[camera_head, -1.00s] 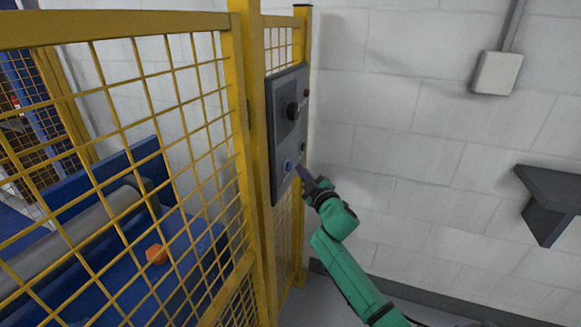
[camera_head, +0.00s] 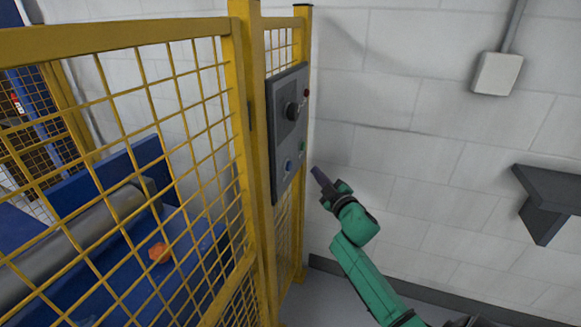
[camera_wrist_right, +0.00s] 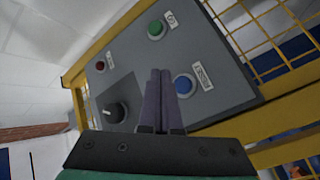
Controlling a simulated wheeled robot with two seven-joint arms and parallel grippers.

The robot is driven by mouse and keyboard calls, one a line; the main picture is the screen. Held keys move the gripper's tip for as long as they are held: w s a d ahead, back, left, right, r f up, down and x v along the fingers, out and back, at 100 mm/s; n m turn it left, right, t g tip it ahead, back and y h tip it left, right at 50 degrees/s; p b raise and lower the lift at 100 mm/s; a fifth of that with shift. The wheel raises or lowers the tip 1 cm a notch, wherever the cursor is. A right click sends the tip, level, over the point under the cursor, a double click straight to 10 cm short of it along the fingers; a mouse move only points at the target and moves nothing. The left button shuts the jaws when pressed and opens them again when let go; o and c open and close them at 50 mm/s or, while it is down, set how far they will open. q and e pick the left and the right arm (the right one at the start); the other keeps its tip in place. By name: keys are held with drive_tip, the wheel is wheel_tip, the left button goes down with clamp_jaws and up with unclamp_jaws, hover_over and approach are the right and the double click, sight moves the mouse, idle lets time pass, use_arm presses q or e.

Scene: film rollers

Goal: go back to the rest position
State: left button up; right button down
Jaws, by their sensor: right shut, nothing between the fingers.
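My right gripper (camera_head: 318,174) is shut and empty. In the head view it stands in front of the white wall, apart from the control panel and to its right. In the right wrist view its closed purple fingers (camera_wrist_right: 160,78) point toward the panel. The grey control panel (camera_head: 285,152) hangs on the yellow fence post. The wrist view shows its blue button (camera_wrist_right: 184,85), green button (camera_wrist_right: 156,29), red button (camera_wrist_right: 100,66) and black knob (camera_wrist_right: 116,111). My left gripper is in neither current view.
A yellow mesh fence (camera_head: 238,130) fills the left side. Behind it are a grey roller (camera_head: 75,240), blue machinery and an orange object (camera_head: 159,253). A dark wall bracket (camera_head: 548,205) and a white box (camera_head: 497,73) are on the right wall. The space before the wall is clear.

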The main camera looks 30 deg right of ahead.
idle(0.4)
drive_tip(key=s+a+f+m+g, duration=0.1)
drive_tip(key=s+a+f+g, duration=0.2)
drive_tip(key=f, duration=1)
drive_tip(key=s+a+f+m+g+y, duration=0.1)
drive_tip(key=s+f+m+g, duration=0.15)
drive_tip(key=s+f, duration=0.7)
drive_tip(key=s+a+f+g, duration=0.15)
drive_tip(key=f+g, duration=0.25)
drive_tip(key=f, duration=1.2)
drive_tip(key=s+a+f+g+y, duration=0.1)
drive_tip(key=s+a+f, duration=0.3)
drive_tip(key=s, duration=0.6)
drive_tip(key=s+a+f+m+g, duration=0.1)
drive_tip(key=s+a+f+g, duration=0.3)
drive_tip(key=s+f, duration=0.4)
drive_tip(key=s+a+f+g+y, duration=0.1)
drive_tip(key=s+a+f+g, duration=0.2)
drive_tip(key=s, duration=0.9)
wheel_tip(320, 180, down, 4)
drive_tip(key=shift+s+a+r+m+y, duration=0.25)
drive_tip(key=shift+a+m+y, duration=0.1)
drive_tip(key=shift+a, duration=0.55)
